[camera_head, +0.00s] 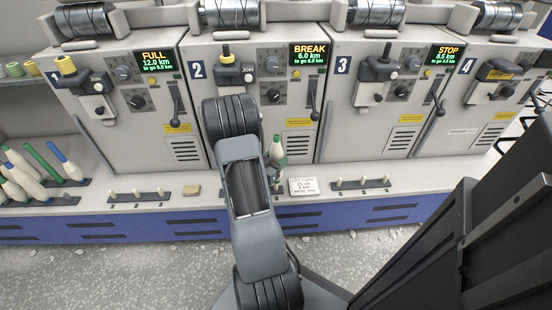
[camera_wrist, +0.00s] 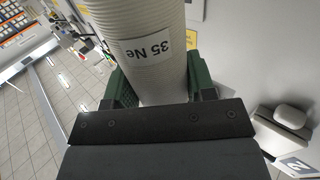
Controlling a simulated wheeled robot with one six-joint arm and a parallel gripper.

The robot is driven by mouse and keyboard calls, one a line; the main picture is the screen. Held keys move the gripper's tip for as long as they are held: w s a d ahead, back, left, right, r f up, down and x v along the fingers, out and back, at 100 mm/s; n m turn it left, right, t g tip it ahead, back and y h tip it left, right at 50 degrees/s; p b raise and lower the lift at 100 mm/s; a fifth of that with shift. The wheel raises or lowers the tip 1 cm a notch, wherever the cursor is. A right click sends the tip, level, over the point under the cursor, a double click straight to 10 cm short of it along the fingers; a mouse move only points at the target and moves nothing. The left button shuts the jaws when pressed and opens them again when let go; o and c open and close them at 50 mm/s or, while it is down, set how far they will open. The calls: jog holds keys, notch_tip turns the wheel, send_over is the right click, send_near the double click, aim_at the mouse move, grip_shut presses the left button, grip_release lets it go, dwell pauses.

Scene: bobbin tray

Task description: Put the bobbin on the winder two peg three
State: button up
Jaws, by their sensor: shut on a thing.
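My gripper (camera_wrist: 155,92) is shut on a cream thread bobbin (camera_wrist: 150,20) labelled "35 Ne", with a green finger on each side of it. The bobbin's ends run out of the wrist view or behind my gripper. In the head view my arm is in front of winder two (camera_head: 299,138), whose screen reads "BREAK". A small green part (camera_head: 277,150) shows beside my arm, too small to tell whether finger or bobbin. The ledge in front of winder two is largely hidden by my arm, and I cannot make out its peg three.
Peg racks stand on the ledge in front of winder one (camera_head: 137,195) and winder three (camera_head: 362,184). A written card (camera_head: 303,187) lies right of my arm and a tan block (camera_head: 191,190) left. Several bobbins (camera_head: 45,162) stand at far left. The floor (camera_head: 150,265) in front is open.

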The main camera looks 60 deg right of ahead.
jog(key=shift+f+b, duration=1.15)
jog(key=shift+f, duration=0.7)
jog(key=shift+a+f+b, duration=0.1)
jog(key=shift+f+b, duration=0.55)
jog(key=shift+b, duration=0.15)
jog(key=o, duration=0.7)
jog(key=shift+w+a, duration=0.2)
jog(key=shift+a, duration=1.6)
jog(key=shift+w+a, duration=0.25)
jog(key=shift+a, duration=1.6)
jog(key=shift+w+a, duration=0.2)
jog(key=shift+a, duration=1.6)
